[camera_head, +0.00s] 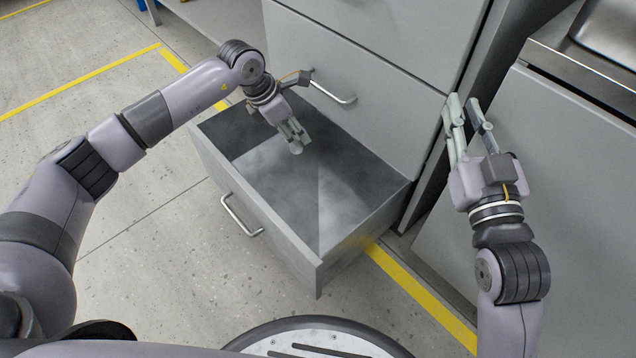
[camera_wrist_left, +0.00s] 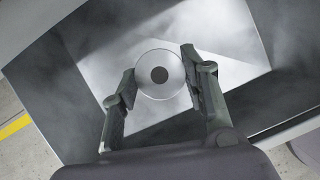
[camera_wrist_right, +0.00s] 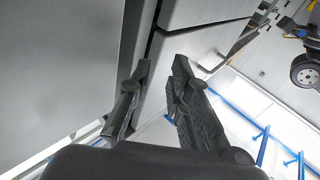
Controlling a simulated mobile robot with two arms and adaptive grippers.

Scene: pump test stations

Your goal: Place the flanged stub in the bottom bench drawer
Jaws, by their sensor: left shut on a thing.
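The bottom bench drawer (camera_head: 262,205) is pulled out, and its grey inside looks empty. My left gripper (camera_head: 294,137) is over the drawer opening, pointing down into it. It is shut on the flanged stub (camera_head: 296,147), a small pale piece at the fingertips. In the left wrist view the stub (camera_wrist_left: 160,76) shows as a round grey disc with a dark centre hole between the two fingers, with the drawer floor behind it. I cannot tell its exact height above the floor. My right gripper (camera_head: 466,112) is open and empty, raised beside the bench front at the right.
A closed drawer front with a bar handle (camera_head: 333,92) is above the open drawer. The open drawer's own handle (camera_head: 240,216) sticks out at its front. A grey cabinet (camera_head: 540,190) stands at right. Speckled floor with yellow lines (camera_head: 420,295) is clear at left.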

